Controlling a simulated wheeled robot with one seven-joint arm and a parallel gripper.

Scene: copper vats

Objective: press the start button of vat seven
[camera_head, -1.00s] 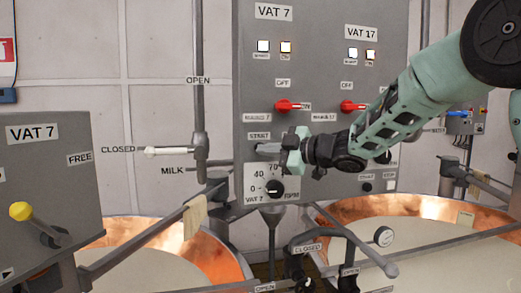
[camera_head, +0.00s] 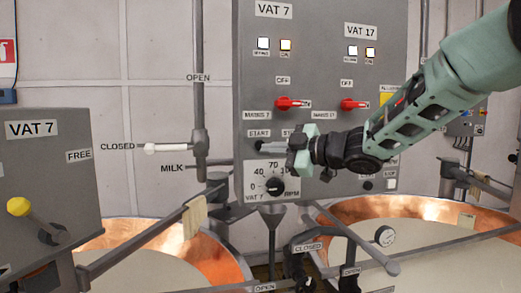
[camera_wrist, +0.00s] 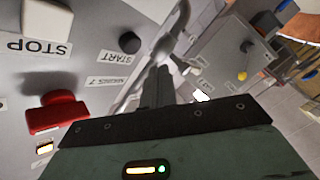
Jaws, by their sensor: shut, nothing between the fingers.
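The grey control panel (camera_head: 320,70) bears a VAT 7 plate (camera_head: 274,9) at its top left. In the head view, a START label (camera_head: 259,133) sits low on its left side, with the small dark start button (camera_head: 258,145) just below. My gripper (camera_head: 262,148) is shut and empty, its tips at or very near that button; contact cannot be told there. In the wrist view, the dark round button (camera_wrist: 129,42) stands beside the upside-down START label (camera_wrist: 114,57). My shut fingers (camera_wrist: 162,70) are to its right in the picture, apart from it.
A red switch (camera_head: 284,104) is above the start button and a black speed dial (camera_head: 274,186) below. A white STOP button (camera_wrist: 48,20) shows in the wrist view. A pipe with a white-ended lever (camera_head: 152,148) stands left. Copper vats (camera_head: 222,262) lie below.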

